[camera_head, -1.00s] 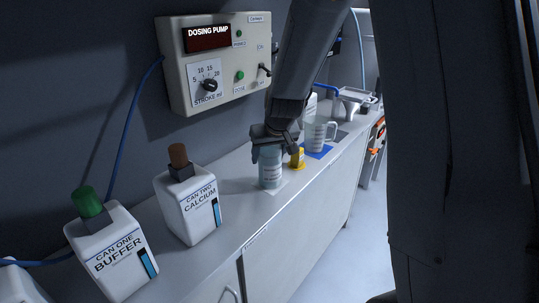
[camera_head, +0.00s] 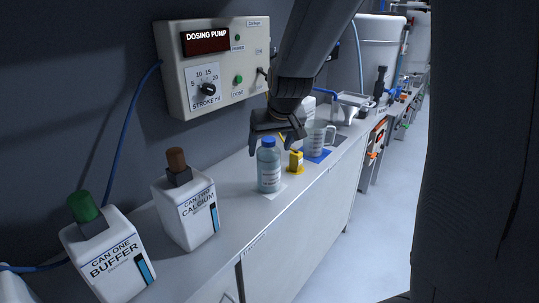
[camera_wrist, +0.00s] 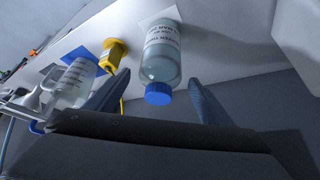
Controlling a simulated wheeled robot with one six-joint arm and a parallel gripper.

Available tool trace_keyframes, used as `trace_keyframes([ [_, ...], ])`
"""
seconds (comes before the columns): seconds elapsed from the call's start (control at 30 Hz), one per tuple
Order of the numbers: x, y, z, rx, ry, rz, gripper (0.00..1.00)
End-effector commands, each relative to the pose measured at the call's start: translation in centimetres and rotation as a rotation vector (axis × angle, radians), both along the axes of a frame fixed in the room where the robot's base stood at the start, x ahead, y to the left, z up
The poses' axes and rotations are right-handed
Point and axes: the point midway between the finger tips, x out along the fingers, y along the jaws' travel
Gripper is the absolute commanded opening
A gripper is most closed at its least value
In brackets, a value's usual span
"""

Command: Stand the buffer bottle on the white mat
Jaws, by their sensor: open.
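A clear bottle (camera_head: 269,171) with a blue cap and a printed label stands upright on the small white mat (camera_head: 287,190).
A yellow object (camera_head: 296,161) stands close right of the bottle, and a clear jug (camera_head: 316,138) stands on a blue mat (camera_head: 318,154) beyond. Calcium (camera_head: 187,205) and buffer (camera_head: 108,255) cans stand at left. The dosing pump (camera_head: 213,65) is on the wall.

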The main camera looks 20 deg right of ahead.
Motion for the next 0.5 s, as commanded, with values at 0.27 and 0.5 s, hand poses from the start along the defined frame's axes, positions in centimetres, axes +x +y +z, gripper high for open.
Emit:
trace_keyframes([
  [0.27, -1.7, -0.1, 3.2, 0.001, -0.003, -0.001, 0.75],
  [0.5, -4.1, 0.0, 2.4, 0.001, 0.041, -0.002, 0.75],
])
